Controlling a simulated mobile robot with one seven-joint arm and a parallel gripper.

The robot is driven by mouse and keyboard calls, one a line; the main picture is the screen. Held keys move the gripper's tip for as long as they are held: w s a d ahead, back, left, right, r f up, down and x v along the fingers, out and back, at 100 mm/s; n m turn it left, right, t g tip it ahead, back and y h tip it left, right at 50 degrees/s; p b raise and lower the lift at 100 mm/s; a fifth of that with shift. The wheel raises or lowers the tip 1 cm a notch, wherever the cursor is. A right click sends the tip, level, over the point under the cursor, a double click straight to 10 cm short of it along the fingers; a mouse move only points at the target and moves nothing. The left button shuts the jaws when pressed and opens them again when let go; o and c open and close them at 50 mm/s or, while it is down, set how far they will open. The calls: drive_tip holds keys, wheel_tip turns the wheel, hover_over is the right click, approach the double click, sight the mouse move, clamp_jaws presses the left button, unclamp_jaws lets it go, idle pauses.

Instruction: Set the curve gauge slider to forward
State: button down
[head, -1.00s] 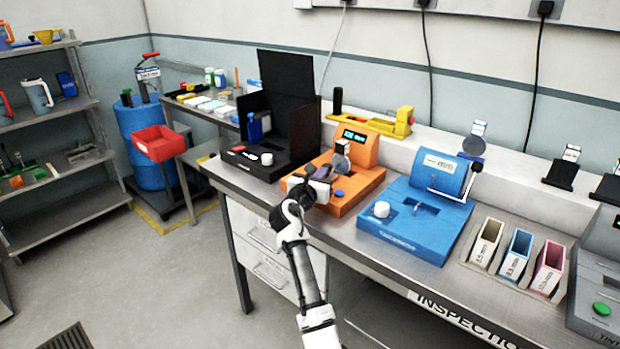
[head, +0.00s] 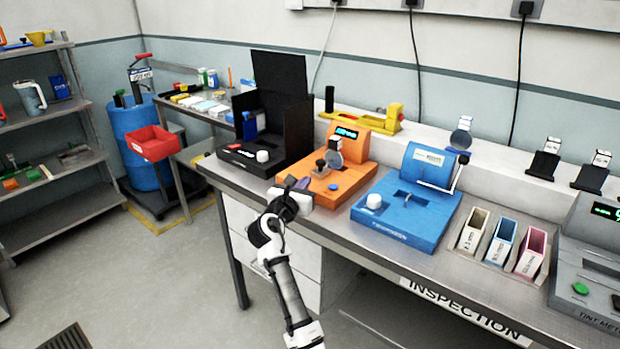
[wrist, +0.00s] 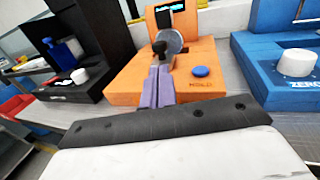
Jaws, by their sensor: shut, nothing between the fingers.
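The orange gauge (head: 345,185) stands on the bench with a lit display (head: 346,133); I take it for the curve gauge, though no name is readable. A small black knob (head: 320,165) stands on its base, beside a round grey disc (head: 333,158). A blue button (head: 332,187) sits at the right. In the wrist view the knob (wrist: 159,48) shows just beyond my fingertips, partly in front of the disc (wrist: 170,41). My gripper (head: 302,184) is shut and empty, its purple fingers (wrist: 158,84) together over the front of the orange base. Whether they touch it I cannot tell.
A black device (head: 262,140) stands left of the gauge and a blue device (head: 405,215) with a white knob (head: 374,201) stands right. Several slotted holders (head: 502,240) and a grey meter (head: 585,275) are farther right. A yellow tool (head: 375,117) lies behind.

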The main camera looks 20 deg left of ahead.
drive_tip(key=shift+s+a+b, duration=0.15)
drive_tip(key=shift+s+b, duration=0.05)
drive_tip(key=shift+s, duration=1.2)
drive_tip(key=shift+s+a+b, duration=0.1)
drive_tip(key=shift+s+b, duration=0.1)
drive_tip(key=shift+s, duration=1.15)
